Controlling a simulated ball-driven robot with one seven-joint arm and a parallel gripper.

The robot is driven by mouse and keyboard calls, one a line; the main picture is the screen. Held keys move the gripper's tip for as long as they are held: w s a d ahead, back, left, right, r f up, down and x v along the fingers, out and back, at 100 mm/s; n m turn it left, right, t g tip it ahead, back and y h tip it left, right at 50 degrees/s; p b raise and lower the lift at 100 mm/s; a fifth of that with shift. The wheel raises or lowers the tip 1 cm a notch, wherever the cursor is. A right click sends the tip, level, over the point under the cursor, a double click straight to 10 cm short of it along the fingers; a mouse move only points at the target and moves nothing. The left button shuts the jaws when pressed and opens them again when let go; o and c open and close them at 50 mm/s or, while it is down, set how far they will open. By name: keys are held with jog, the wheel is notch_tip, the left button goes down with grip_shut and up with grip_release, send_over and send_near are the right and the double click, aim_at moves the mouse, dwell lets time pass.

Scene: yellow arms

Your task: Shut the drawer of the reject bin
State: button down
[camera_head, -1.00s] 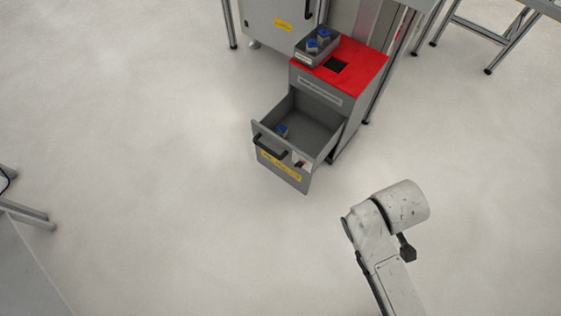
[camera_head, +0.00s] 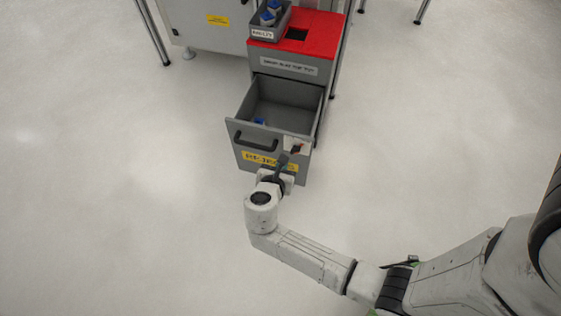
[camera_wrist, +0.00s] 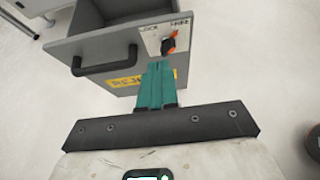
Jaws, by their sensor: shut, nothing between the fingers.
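The reject bin (camera_head: 287,66) is a grey cabinet with a red top. Its drawer (camera_head: 243,133) is pulled out toward me and stands open, with a blue-topped item (camera_head: 260,121) inside. The drawer front carries a black handle (camera_head: 256,141), a yellow label and a lock plate with an orange-and-black knob (camera_wrist: 168,45). My gripper (camera_wrist: 156,64) has its teal fingers together and empty. They point at the drawer front, just below the knob in the wrist view. I cannot tell whether the tips touch the front.
A grey tray (camera_head: 252,33) with blue-topped items sits on the bin's red top. A grey machine cabinet (camera_head: 205,38) stands behind at left, with metal legs near it. The pale floor around the drawer is clear.

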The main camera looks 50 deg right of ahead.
jog(key=b, duration=0.3)
send_near(295, 137)
notch_tip(295, 137, down, 4)
jog(key=d, duration=0.2)
jog(key=shift+w+d+r, duration=0.2)
jog(key=shift+w+d, duration=0.6)
jog(key=shift+d, duration=0.15)
jog(key=shift+w+d+b, duration=0.2)
jog(key=shift+d+b, duration=0.15)
jog(key=shift+d, duration=0.25)
jog(key=shift+w+d+r, duration=0.1)
jog(key=shift+w+d, duration=0.05)
jog(key=shift+d, duration=0.25)
jog(key=w+d+b, duration=0.2)
jog(key=w+d, duration=0.2)
jog(key=d, duration=0.7)
jog(key=w+d+b, duration=0.3)
jog(key=w+d, duration=0.1)
jog(key=d, duration=0.7)
jog(key=shift+w+d+r, duration=0.1)
jog(key=shift+w+d, duration=0.05)
